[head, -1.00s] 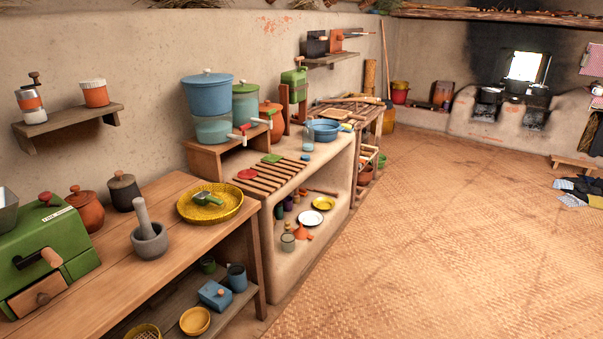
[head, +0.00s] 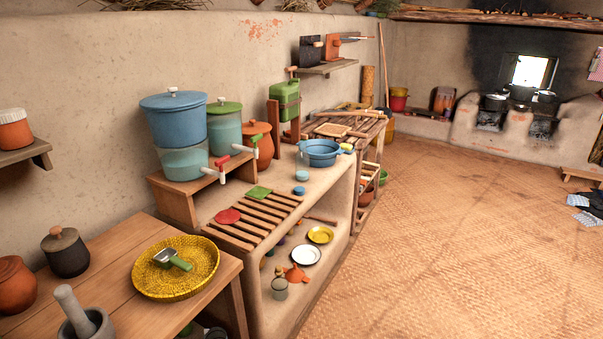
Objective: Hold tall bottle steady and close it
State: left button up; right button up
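I cannot pick out the tall bottle with certainty. Neither of my grippers is in view.
A two-handled blue basin (head: 320,158) stands behind. Large dispensers with taps (head: 178,122) stand at left.

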aim_at(302, 157)
jog(key=i+l+u, duration=0.4)
jog(key=i+l, duration=0.45)
jog(key=i, duration=0.5)
jog(key=i+l+u, duration=0.4)
jog(key=i+l, duration=0.8)
jog(key=l, duration=0.1)
